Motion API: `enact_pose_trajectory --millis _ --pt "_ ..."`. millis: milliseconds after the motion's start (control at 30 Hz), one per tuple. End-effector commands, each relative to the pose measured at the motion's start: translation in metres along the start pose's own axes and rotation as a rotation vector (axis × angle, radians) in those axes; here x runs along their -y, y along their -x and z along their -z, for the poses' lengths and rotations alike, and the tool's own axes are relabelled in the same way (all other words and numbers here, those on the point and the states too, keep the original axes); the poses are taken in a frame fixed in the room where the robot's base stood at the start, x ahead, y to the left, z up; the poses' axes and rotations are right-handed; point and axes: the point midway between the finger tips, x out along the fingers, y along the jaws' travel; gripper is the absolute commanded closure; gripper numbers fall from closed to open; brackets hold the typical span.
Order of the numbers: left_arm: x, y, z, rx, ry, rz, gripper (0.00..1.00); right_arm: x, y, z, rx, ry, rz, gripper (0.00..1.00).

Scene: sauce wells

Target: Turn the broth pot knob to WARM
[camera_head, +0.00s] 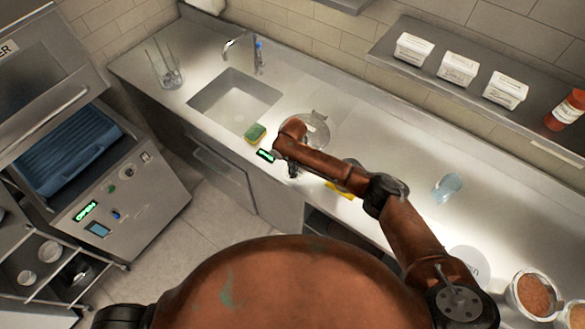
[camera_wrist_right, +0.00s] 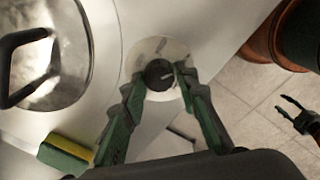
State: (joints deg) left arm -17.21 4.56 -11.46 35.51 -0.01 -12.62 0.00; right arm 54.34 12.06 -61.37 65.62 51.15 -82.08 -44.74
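The broth pot has a round metal lid (camera_wrist_right: 75,75) with a dark handle, at the left of the right wrist view; in the head view the pot (camera_head: 318,125) is partly behind my right arm. A black knob (camera_wrist_right: 158,73) with a pale pointer mark sits on a round silver plate (camera_wrist_right: 150,48). My right gripper (camera_wrist_right: 160,80) is open, with one fingertip on each side of the knob; contact cannot be told. In the head view the right gripper (camera_head: 292,170) covers the knob. A small green-lit display (camera_head: 265,155) stands beside it, its text unreadable. My left gripper (camera_wrist_right: 295,113) shows open and empty over the floor.
A green and yellow sponge (camera_head: 255,133) lies near the sink (camera_head: 233,98). A yellow item (camera_head: 340,190) lies under my right arm at the counter front. A clear cup (camera_head: 447,186) stands to the right. White tubs (camera_head: 458,69) line the shelf.

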Motion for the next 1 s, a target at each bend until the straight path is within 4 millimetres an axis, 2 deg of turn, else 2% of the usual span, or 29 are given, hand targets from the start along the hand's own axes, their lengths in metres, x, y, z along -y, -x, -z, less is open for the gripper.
enact_pose_trajectory --millis 200,567,667,1000 --pt "0.0 0.0 0.0 0.0 0.0 0.0 0.6 0.0 0.0 0.0 0.001 0.0 0.0 0.56" --pt "0.002 0.0 -0.001 0.0 0.0 0.002 0.6 -0.001 0.006 -0.001 0.003 0.0 -0.001 0.56" --pt "0.002 0.0 -0.001 0.0 0.0 0.002 0.6 -0.001 0.019 -0.001 0.002 0.001 -0.002 0.56" --pt "0.001 0.0 0.0 -0.001 0.0 0.001 0.6 -0.001 0.088 -0.001 0.001 0.0 -0.002 0.56"
